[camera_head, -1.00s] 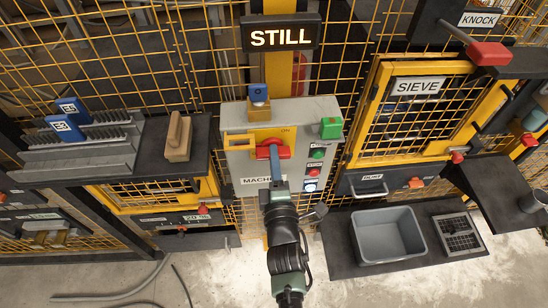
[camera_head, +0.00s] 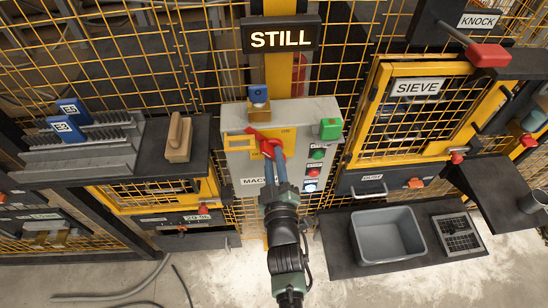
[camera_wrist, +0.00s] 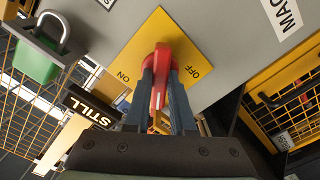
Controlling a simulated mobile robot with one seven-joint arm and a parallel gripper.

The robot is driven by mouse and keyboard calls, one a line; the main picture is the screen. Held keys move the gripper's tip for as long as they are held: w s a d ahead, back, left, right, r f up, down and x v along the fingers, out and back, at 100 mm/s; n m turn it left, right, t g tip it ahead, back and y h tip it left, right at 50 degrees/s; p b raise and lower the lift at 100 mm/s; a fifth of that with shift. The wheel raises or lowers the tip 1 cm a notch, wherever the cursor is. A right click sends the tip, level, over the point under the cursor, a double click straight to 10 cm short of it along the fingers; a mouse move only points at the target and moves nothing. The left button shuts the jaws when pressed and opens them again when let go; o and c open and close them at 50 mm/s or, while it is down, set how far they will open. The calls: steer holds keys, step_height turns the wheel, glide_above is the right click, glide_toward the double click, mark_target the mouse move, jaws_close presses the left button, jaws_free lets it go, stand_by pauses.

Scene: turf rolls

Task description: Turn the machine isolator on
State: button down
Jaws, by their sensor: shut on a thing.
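The machine isolator is a red rotary handle (camera_head: 267,143) on a yellow plate (camera_head: 288,138), fixed to a grey box (camera_head: 238,160). The handle lies slanted, from upper left to lower right, in the head view. My gripper (camera_head: 276,158) reaches up from below, shut on the handle. In the wrist view the red handle (camera_wrist: 162,75) sits between both fingers of my gripper (camera_wrist: 163,82). The plate reads ON to the left of the handle and OFF to the right there. The fingers and arm hide part of the plate and the box label.
A lit STILL sign (camera_head: 283,38) hangs above the box. Push buttons (camera_head: 316,154) are close right of my gripper. A grey bin (camera_head: 357,257) stands lower right.

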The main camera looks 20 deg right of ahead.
steer(key=m, duration=0.3)
steer(key=shift+m, duration=2.3)
steer(key=c, duration=0.8)
jaws_free()
steer(key=shift+o, duration=0.2)
steer(key=b+v, duration=0.3)
steer(key=v, duration=1)
